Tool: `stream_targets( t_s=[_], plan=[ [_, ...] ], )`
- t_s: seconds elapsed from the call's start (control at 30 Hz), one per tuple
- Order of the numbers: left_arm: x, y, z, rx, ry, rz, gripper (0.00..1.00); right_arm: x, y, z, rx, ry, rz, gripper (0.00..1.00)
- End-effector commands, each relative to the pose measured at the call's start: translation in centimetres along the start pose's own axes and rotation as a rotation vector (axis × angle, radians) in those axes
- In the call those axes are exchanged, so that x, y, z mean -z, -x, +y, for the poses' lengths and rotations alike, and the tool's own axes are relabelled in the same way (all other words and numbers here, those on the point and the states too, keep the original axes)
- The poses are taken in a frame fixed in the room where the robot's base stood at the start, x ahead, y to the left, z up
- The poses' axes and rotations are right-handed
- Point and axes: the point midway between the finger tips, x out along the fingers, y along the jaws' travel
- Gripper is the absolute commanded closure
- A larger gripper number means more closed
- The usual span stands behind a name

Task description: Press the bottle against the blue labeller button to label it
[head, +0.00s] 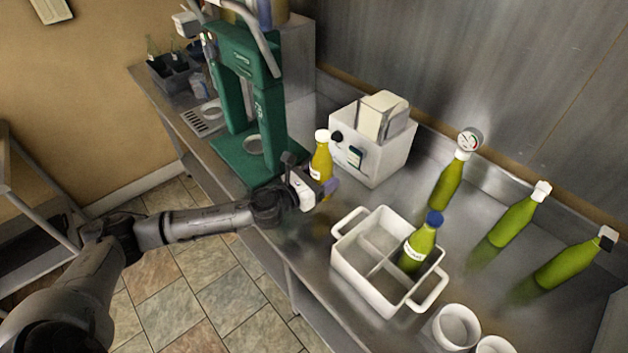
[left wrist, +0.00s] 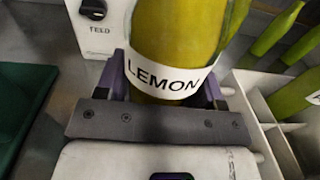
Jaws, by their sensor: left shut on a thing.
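A yellow bottle (head: 321,155) with a white cap is upright in my left gripper (head: 322,186). The gripper's purple fingers are shut around its lower part. In the left wrist view the bottle (left wrist: 180,35) bears a white label reading LEMON. The white labeller (head: 372,145) stands just right of and behind the bottle, with a black knob and a small dark panel on its front. In the left wrist view the labeller (left wrist: 97,28) shows its knob behind the bottle's left side. I cannot make out a blue button or whether the bottle touches the labeller. My right gripper is out of view.
A white divided crate (head: 362,272) holds one green bottle (head: 421,245) with a blue cap. Several green bottles stand along the back right. White cups (head: 456,326) are at the front. A green press (head: 250,100) stands left of the labeller.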

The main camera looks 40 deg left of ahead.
Motion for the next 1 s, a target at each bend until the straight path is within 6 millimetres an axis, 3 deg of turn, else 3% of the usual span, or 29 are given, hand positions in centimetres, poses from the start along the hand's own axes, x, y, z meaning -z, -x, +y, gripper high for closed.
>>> stream_targets(
  t_s=[0.6,1.0],
  plan=[
    [-0.4,-6.2,0.3,0.000,0.000,-0.005,0.81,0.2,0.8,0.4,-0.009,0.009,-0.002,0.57],
    [-0.3,-7.7,0.3,0.002,0.000,-0.005,0.81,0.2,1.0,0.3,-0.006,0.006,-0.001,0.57]
  ],
)
